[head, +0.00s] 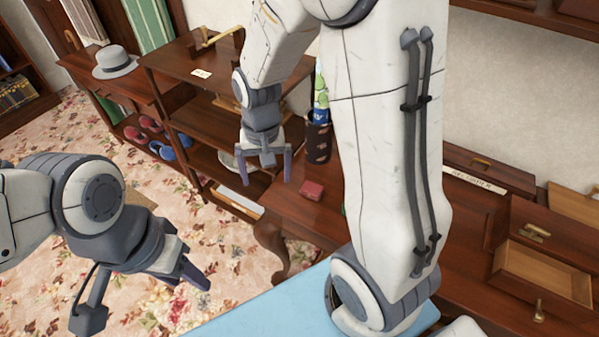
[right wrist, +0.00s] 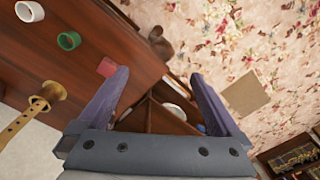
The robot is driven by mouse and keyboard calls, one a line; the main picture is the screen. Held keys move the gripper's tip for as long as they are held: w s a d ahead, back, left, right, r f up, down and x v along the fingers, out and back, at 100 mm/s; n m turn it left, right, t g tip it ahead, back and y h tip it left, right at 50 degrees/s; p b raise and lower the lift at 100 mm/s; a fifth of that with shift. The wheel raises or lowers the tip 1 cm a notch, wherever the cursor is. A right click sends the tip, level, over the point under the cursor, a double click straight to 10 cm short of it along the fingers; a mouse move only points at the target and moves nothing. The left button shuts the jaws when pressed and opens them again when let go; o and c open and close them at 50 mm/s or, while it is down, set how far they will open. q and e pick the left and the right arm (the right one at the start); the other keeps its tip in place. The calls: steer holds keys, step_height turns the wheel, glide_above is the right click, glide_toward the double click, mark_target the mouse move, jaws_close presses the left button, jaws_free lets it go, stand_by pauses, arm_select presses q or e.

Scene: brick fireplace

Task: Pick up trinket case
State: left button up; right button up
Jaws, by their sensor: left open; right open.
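A small red box, which I take as the trinket case (head: 312,190), lies on the brown wooden desk near its left edge. In the right wrist view the red case (right wrist: 107,67) shows just left of the left finger, partly behind it. My right gripper (head: 267,168) is open and empty, above and to the left of the case, apart from it; its spread purple fingers also show in the right wrist view (right wrist: 160,76). My left gripper (head: 190,274) is at the lower left over the carpet, away from the desk, open and empty.
A dark patterned cup (head: 318,140) stands behind the case. Open shelves (head: 205,125) stand left of the desk. My right arm hides much of the desk.

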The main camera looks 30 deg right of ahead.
steer(key=w+d+f+m+p, duration=0.1)
steer(key=w+d+f+m, duration=0.15)
steer(key=d, duration=0.45)
steer(key=w+d+f+m, duration=0.1)
steer(key=d+f+m, duration=0.3)
steer(key=d, duration=0.3)
glide_above(312, 188)
steer(key=shift+m, duration=0.35)
step_height(312, 188, down, 5)
steer(key=shift+d+f+p, duration=0.1)
steer(key=shift+f+p, duration=0.85)
steer(key=shift+f, duration=2.05)
steer(key=c, duration=1.2)
steer(key=shift+r, duration=0.1)
steer(key=shift+c, duration=0.2)
